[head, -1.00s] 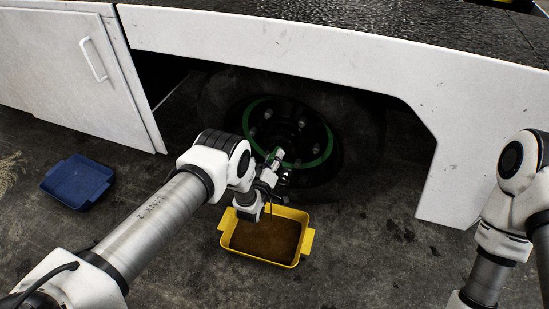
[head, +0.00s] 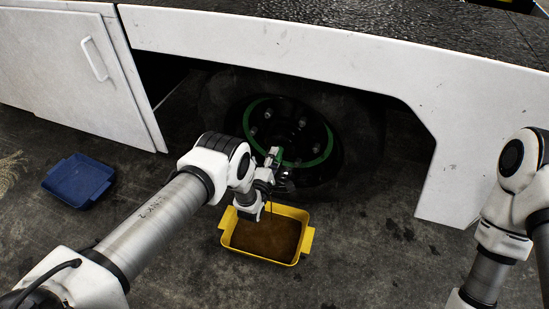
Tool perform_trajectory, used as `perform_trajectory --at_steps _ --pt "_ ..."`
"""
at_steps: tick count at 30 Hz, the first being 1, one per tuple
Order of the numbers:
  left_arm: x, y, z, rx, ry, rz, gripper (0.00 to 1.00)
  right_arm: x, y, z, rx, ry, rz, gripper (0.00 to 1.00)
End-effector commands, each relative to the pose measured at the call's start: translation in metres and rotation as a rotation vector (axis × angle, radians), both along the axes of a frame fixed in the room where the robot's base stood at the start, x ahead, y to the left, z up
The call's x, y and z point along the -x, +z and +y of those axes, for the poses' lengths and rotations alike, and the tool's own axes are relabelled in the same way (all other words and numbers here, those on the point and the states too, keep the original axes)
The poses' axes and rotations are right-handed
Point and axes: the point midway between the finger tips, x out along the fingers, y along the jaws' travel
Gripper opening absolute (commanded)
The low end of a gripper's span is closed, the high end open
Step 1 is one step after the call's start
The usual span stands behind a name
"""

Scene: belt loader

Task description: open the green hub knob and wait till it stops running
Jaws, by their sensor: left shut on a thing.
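The wheel hub (head: 290,134) sits in the dark wheel arch, with a green ring (head: 327,150) and several bolts on its face. My left gripper (head: 281,172) is at the lower edge of the hub and shut on the green hub knob, which the fingers and wrist mostly hide. A yellow tray (head: 307,238) stands on the floor below the hub and my left wrist, with dark brown liquid (head: 265,238) in it.
A blue tray (head: 78,181) lies on the floor at the left. The white loader body (head: 340,52) overhangs the wheel, and its white side panel (head: 458,170) comes down at the right. The floor right of the yellow tray is clear.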

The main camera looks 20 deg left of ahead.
Motion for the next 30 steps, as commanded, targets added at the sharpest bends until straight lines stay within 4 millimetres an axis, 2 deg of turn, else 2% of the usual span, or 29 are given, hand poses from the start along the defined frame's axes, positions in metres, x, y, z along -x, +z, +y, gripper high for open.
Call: perform_trajectory --at_steps 10,27,28,30 --pt "0.0003 -0.0011 -0.0001 0.175 0.0 0.007 0.05 0.0 0.001 0.0 0.0 0.0 0.0 0.4" --pt "0.0003 -0.0013 -0.0002 0.212 0.0 0.009 0.06 0.0 0.0012 0.0 0.0 0.0 0.0 0.4" --pt "0.0003 -0.0013 -0.0002 0.212 0.0 0.009 0.47 0.0 0.0012 0.0 0.0 0.0 0.0 0.4" --pt "0.0003 -0.0012 -0.0002 0.212 0.0 0.008 0.65 0.0 0.0012 0.0 0.0 0.0 0.0 0.4"
